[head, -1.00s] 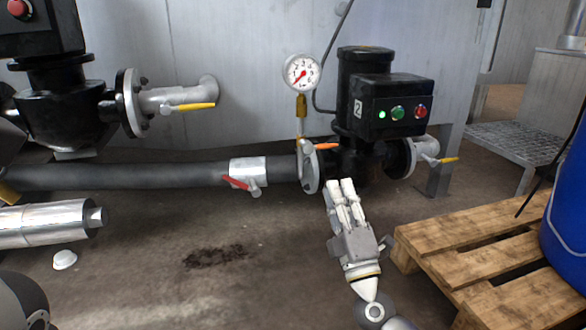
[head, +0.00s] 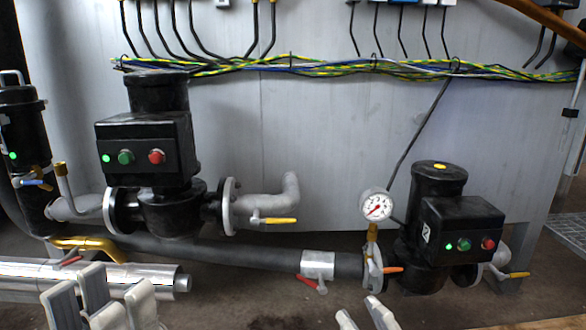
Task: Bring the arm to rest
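My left gripper (head: 103,294) shows at the bottom left, with pale fingers pointing up and gaps between them. It looks open, and nothing shows between the fingers. It is in front of a silver pipe, apart from the pumps behind. My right gripper (head: 361,311) shows only by its fingertips at the bottom edge, right of centre. The tips are apart with nothing between them. They are below the pressure gauge (head: 376,205) and left of the lower part of the right black pump (head: 437,185). The rest of both arms is out of view.
A larger black pump (head: 159,100) with lit buttons stands at the left. A dark pipe (head: 245,254) with a red-handled valve (head: 312,282) runs across. A silver pipe (head: 155,272) lies at lower left. A grey panel (head: 310,130) with cable bundles stands behind.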

